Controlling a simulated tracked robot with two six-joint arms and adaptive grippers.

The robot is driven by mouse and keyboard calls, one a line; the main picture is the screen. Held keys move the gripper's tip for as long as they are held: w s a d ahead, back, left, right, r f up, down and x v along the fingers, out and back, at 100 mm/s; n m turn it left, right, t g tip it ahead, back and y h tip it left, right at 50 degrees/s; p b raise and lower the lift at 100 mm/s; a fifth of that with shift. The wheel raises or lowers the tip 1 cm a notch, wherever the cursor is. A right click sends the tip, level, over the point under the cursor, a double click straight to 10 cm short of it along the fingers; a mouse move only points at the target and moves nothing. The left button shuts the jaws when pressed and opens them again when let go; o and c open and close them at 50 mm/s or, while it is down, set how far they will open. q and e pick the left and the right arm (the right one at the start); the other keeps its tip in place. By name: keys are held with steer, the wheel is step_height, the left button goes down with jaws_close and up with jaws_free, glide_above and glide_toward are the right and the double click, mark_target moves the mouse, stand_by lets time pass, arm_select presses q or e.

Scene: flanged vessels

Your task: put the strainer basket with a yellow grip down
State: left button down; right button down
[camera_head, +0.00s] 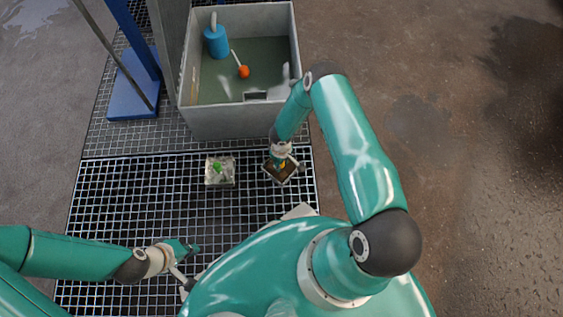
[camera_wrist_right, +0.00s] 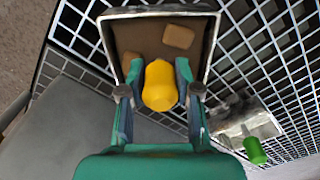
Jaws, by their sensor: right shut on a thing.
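In the head view the basket (camera_head: 283,176) is at the right edge of the grating, under my right gripper (camera_head: 282,163). I cannot tell whether its bottom touches the grating. My left gripper (camera_head: 186,262) is over the grating at lower left, away from the basket; its fingers are too small to read.
A grey box with a green grip (camera_head: 218,170) sits on the grating (camera_head: 120,205) left of the basket. A large grey tank (camera_head: 235,122) behind holds a blue cylinder (camera_head: 216,42) and an orange ball on a rod (camera_head: 244,72). A blue post base (camera_head: 133,88) stands at upper left.

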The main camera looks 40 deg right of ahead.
steer(key=c, duration=0.8)
jaws_free()
steer(key=shift+r, duration=0.1)
step_height(320, 180, up, 12)
steer(key=p, duration=0.4)
steer(key=shift+f, duration=0.25)
steer(key=shift+s+a+r, duration=0.15)
steer(key=shift+a+r, duration=0.05)
steer(key=shift+r, duration=0.05)
steer(key=s+a+r+m+y, duration=0.4)
steer(key=s+a+r, duration=0.7)
steer(key=s+a, duration=0.2)
steer(key=shift+a+m+t, duration=0.3)
steer(key=shift+a+m, duration=0.1)
steer(key=shift+a, duration=0.3)
steer(key=shift+r+p, duration=0.1)
steer(key=shift+p, duration=0.2)
